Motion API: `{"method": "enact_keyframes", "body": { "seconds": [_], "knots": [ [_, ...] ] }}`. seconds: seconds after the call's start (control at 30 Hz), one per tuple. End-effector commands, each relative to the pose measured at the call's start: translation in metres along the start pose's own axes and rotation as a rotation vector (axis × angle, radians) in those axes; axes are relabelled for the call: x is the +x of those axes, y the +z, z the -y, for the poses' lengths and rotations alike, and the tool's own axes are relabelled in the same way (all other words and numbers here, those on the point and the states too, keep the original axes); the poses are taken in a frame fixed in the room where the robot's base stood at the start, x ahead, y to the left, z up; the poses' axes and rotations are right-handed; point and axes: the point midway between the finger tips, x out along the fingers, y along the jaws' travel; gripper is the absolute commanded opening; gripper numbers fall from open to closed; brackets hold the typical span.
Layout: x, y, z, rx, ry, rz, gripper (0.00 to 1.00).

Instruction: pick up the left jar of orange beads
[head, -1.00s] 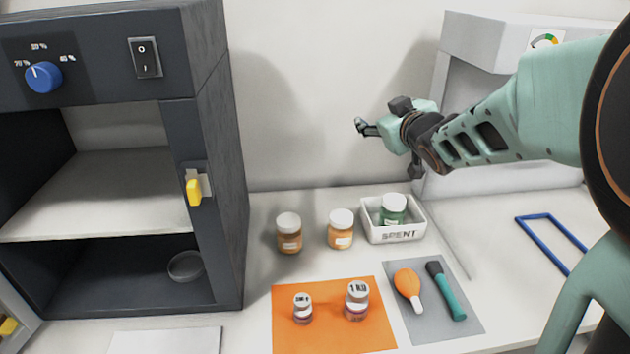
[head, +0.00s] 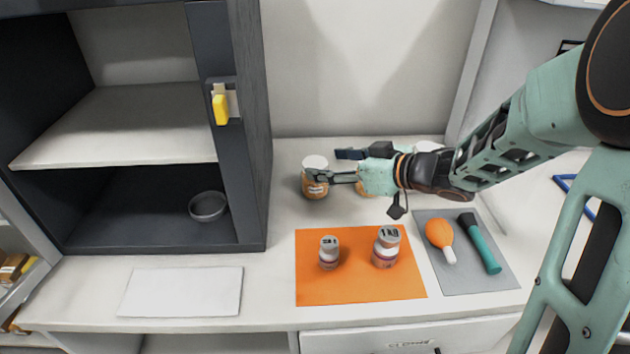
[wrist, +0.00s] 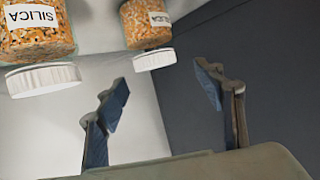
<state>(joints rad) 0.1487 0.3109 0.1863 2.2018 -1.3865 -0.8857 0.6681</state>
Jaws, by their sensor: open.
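The left jar of orange beads (head: 316,186) stands upright on the counter beside the dark cabinet, with a white lid. In the wrist view it appears upside down, with a SILICA label (wrist: 146,28), just beyond the fingertips. My gripper (head: 325,164) is open, and one finger overlaps the jar in the head view. In the wrist view nothing is between the fingers (wrist: 162,78). Whether a finger touches the jar I cannot tell. The right bead jar (head: 365,189) is mostly hidden behind my gripper; it shows at the left of the wrist view (wrist: 38,38).
The dark cabinet (head: 235,170) stands close left of the jar. In front, an orange mat (head: 320,288) holds two small vials. A grey mat (head: 480,284) holds an orange bulb (head: 438,232) and a teal-handled tool (head: 484,252). My arm hides most of the white tray area.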

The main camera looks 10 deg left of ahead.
Motion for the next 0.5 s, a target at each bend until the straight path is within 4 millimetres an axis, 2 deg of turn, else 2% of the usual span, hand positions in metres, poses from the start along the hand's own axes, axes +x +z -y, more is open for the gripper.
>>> {"method": "enact_keyframes", "body": {
  "seconds": [0.23,0.5],
  "knots": [
    [0.017,0.004,-0.002,0.000,0.001,0.001,0.62],
    [0.055,0.009,-0.004,-0.002,0.000,0.000,0.62]
  ]
}}
